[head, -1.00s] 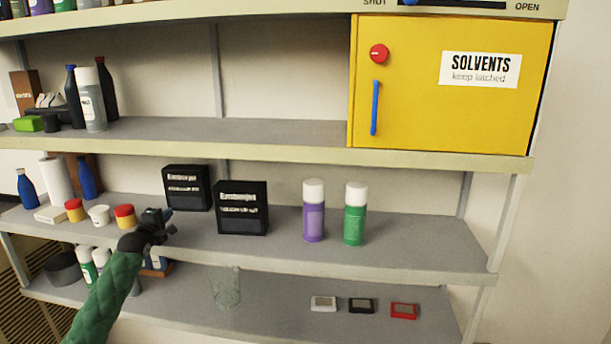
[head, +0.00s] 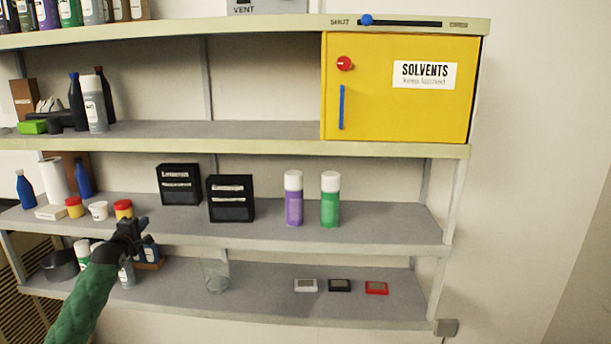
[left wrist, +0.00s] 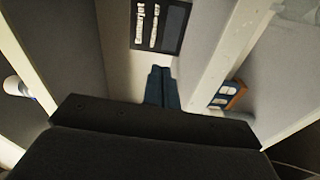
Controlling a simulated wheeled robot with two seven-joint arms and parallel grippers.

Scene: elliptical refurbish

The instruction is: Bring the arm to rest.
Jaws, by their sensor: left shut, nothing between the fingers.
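My left gripper (head: 138,228) is in the head view at the lower left, at the end of my green-sleeved arm. It is in front of the middle shelf's front edge, just below a red-and-yellow jar (head: 123,209). In the left wrist view its two fingers (left wrist: 162,88) lie together, shut with nothing between them. My right gripper is in neither view.
The middle shelf (head: 330,235) holds two black boxes (head: 231,198), a purple can (head: 293,200) and a green can (head: 330,200). A glass (head: 215,275) and three small devices (head: 339,286) are on the lower shelf. A yellow solvents cabinet (head: 400,110) is shut at upper right.

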